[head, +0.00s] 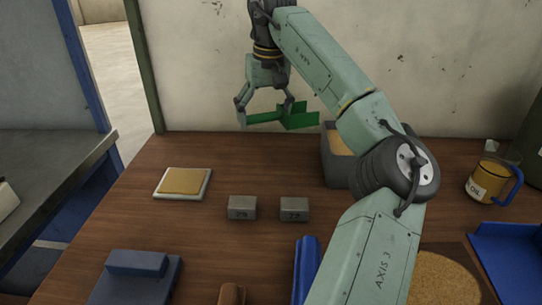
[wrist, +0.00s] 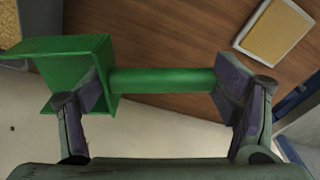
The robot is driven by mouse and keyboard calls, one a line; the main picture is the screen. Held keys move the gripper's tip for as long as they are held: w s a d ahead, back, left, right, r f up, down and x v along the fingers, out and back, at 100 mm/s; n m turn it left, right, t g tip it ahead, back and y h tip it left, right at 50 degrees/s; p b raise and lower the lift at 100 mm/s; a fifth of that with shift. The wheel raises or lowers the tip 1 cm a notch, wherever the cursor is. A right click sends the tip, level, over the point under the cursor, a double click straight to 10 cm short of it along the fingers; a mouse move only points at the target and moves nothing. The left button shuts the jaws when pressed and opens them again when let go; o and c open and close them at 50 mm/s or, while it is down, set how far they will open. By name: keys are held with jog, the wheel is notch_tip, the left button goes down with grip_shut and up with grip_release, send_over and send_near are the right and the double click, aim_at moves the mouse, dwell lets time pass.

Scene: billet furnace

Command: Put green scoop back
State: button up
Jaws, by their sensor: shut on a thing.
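The green scoop (head: 300,119) is held in my gripper (head: 265,112) high above the back of the wooden table. In the wrist view the scoop (wrist: 160,80) lies across between the two fingers, its handle running from one fingertip to the other. Its box-shaped bowl (wrist: 70,68) is at the left, beside the left finger. My gripper (wrist: 165,90) is shut on the scoop along the handle. In the head view the bowl points right, towards a grey bin (head: 333,160) partly hidden behind my arm.
A pale tray with a tan slab (head: 183,181) lies at the back left. Two grey blocks (head: 242,207) (head: 294,209) stand mid-table. A blue-grey block (head: 137,275), blue bar (head: 306,270), round tan disc (head: 440,278), oil jug (head: 491,178) and blue tray (head: 510,255) occupy the front and right.

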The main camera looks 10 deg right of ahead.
notch_tip(320, 180, down, 12)
jog(key=shift+r+p, duration=0.1)
jog(key=shift+p, duration=0.7)
jog(key=o, duration=1.6)
jog(key=shift+f, duration=0.2)
jog(key=shift+c, duration=0.2)
jog(key=shift+r, duration=0.1)
notch_tip(320, 180, up, 12)
jog(key=s+b, duration=0.1)
jog(key=shift+s+d+b, duration=0.15)
jog(key=shift+d+b, duration=0.15)
jog(key=shift+b, duration=0.1)
